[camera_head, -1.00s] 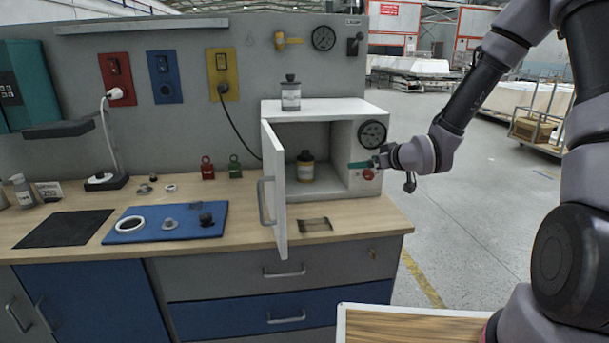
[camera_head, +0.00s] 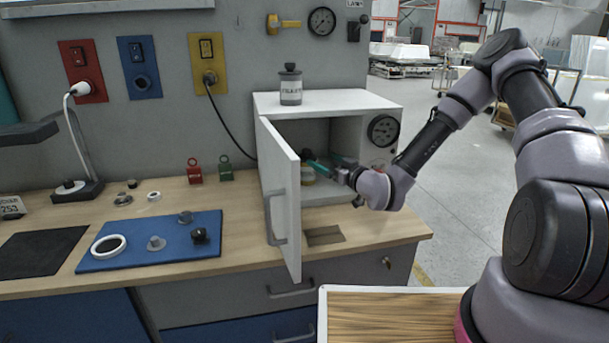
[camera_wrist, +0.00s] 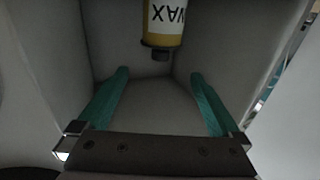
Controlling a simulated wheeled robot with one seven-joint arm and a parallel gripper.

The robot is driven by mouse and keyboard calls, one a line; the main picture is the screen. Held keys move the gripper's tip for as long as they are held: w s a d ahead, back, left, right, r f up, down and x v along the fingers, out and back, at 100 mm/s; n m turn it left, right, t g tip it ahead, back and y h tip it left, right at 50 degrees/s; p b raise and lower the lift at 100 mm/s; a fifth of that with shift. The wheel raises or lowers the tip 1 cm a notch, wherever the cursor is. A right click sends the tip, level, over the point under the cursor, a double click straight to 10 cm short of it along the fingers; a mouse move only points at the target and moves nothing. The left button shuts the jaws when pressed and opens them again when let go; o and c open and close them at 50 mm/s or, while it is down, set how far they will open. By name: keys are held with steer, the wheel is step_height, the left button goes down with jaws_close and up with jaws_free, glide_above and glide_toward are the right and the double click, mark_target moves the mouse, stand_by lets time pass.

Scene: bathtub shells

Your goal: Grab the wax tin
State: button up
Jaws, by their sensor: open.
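The wax tin (camera_head: 307,174), yellow with a dark cap, stands inside the open white cabinet (camera_head: 330,101), partly hidden by my gripper and the door. In the wrist view the tin (camera_wrist: 163,22) appears upside down with "WAX" on its white label, its top cut off by the frame edge. My gripper (camera_head: 323,158) reaches into the cabinet from the right. Its teal fingers are apart and empty; in the wrist view the gripper (camera_wrist: 160,73) points at the tin, which lies beyond the fingertips, roughly centred between them.
The cabinet door (camera_head: 283,195) stands open towards the front, left of my gripper. A grey labelled canister (camera_head: 290,88) stands on the cabinet top. A blue mat (camera_head: 130,258) with small parts and red (camera_head: 194,172) and green (camera_head: 226,170) padlock-like items are on the bench.

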mark_target(311, 182)
step_height(311, 182, down, 4)
steer(key=shift+x, duration=3.75)
jaws_close()
